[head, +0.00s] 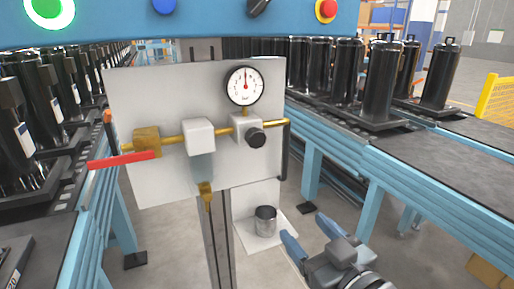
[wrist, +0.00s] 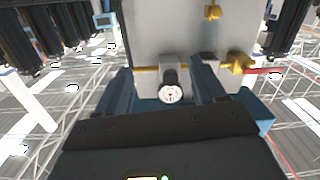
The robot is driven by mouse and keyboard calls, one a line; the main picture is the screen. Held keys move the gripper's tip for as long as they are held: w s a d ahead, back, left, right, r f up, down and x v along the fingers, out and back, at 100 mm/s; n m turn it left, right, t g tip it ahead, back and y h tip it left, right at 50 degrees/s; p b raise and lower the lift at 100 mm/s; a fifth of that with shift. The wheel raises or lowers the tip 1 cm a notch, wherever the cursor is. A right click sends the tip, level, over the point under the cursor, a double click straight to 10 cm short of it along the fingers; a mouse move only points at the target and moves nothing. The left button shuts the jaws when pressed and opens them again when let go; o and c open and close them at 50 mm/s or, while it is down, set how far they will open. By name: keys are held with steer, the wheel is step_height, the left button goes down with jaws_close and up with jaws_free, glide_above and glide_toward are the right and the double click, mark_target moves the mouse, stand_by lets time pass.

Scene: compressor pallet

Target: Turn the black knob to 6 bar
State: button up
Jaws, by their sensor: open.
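The black knob (head: 256,138) sits on the front of a white regulator block on a brass pipe, mounted on a light panel. Above it is a round white gauge (head: 244,86) with a red needle pointing about straight up; its numbers are too small to read. My gripper (head: 303,230) is open and empty, below and to the right of the knob and apart from it. In the wrist view, which looks upside down, the knob (wrist: 171,77) and the gauge (wrist: 171,95) show between my two spread fingers. No contact with the knob shows.
A red lever (head: 122,161) on a brass valve sticks out at the panel's left. A metal cup (head: 265,221) stands on a low white shelf under the panel. Blue conveyors with black cylinders flank the panel. A blue box with buttons (head: 163,6) spans the top.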

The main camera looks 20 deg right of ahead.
steer(key=m, duration=0.2)
glide_toward(258, 142)
steer(key=w, duration=0.2)
steer(key=shift+t+h, duration=0.3)
steer(key=shift+t, duration=0.1)
steer(key=w, duration=0.2)
steer(key=w+p, duration=0.1)
steer(key=w, duration=0.2)
steer(key=w+p, duration=0.1)
steer(key=w, duration=0.2)
steer(key=shift+w+f, duration=0.2)
steer(key=shift+f, duration=0.15)
steer(key=c, duration=1)
steer(key=shift+c, duration=0.2)
